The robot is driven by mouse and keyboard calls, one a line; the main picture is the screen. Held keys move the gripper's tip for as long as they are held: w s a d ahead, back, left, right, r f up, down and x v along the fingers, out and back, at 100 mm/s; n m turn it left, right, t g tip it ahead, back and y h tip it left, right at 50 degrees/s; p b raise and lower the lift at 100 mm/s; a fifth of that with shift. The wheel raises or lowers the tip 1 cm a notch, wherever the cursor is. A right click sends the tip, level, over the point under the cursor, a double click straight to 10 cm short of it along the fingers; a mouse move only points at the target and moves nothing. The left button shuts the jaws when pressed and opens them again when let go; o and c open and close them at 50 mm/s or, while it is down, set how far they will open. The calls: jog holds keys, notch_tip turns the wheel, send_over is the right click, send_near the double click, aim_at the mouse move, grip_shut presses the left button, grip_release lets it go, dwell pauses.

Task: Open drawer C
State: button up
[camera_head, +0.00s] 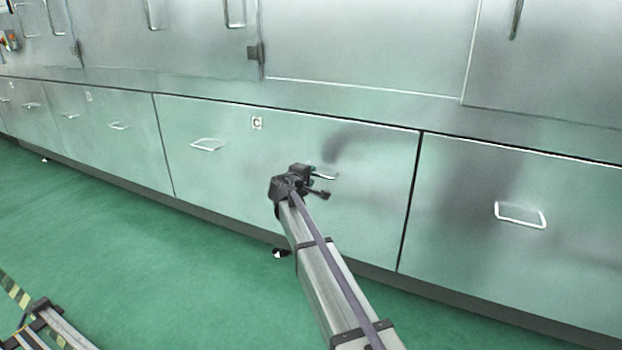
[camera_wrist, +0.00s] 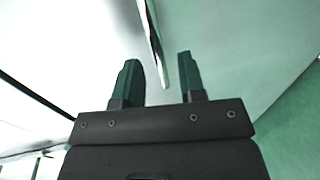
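Drawer C (camera_head: 230,175) is a wide, shiny metal front with a small C label (camera_head: 257,123) near its top. It looks shut, flush with the fronts beside it. Its left handle (camera_head: 207,145) is a pale bar and is free. My gripper (camera_head: 316,182) is at the right handle (camera_head: 326,177), which it partly hides. In the wrist view my gripper (camera_wrist: 158,62) has its two dark fingers apart. The handle bar (camera_wrist: 153,42) runs into the gap between them, nearer the right finger. I see a gap on both sides of the bar.
Another drawer front with a handle (camera_head: 520,215) is to the right, and more drawers (camera_head: 110,130) are to the left. Cabinet doors (camera_head: 370,50) stand above. The green floor (camera_head: 130,250) before the drawers is mostly clear. A framed structure (camera_head: 50,325) is at the lower left.

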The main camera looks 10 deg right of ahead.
jog(key=x, duration=0.2)
jog(key=shift+w+d+f, duration=0.1)
jog(key=shift+w+d, duration=0.05)
jog(key=shift+w, duration=0.1)
grip_shut()
dwell(0.3)
